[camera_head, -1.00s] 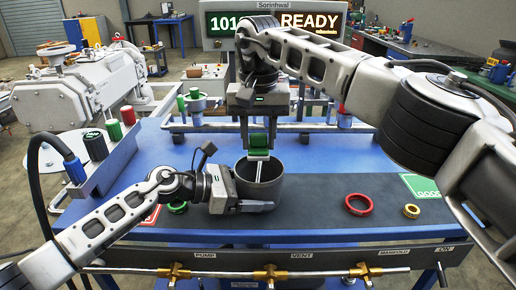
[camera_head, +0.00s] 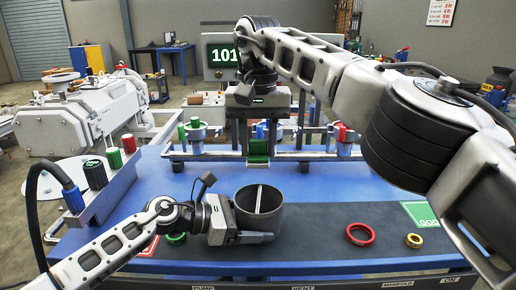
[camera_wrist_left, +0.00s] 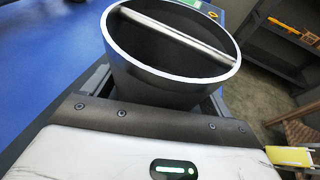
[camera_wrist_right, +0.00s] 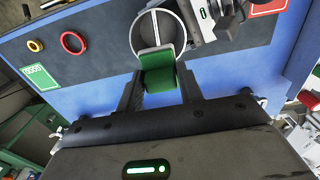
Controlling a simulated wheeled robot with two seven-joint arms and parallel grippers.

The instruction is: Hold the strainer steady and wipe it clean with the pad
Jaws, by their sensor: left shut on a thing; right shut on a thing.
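The strainer (camera_head: 245,222) is a dark grey round cup with a pale bar across its mouth. It stands upright at the middle of the table in the head view. My left gripper (camera_head: 250,237) is shut on its lower side. The left wrist view shows the strainer's rim (camera_wrist_left: 118,52) and bar close up. My right gripper (camera_head: 259,142) points down behind and above the strainer, shut on the green pad (camera_head: 259,150). In the head view the pad is apart from the cup. In the right wrist view the pad (camera_wrist_right: 160,78) overlaps the cup's edge in the picture.
A red ring (camera_head: 360,234) and a brass ring (camera_head: 413,240) lie on the dark mat to the right, near a green GOOD plate (camera_head: 422,213). A green ring (camera_head: 176,238) lies left of my left gripper. A rail frame (camera_head: 310,153) stands behind.

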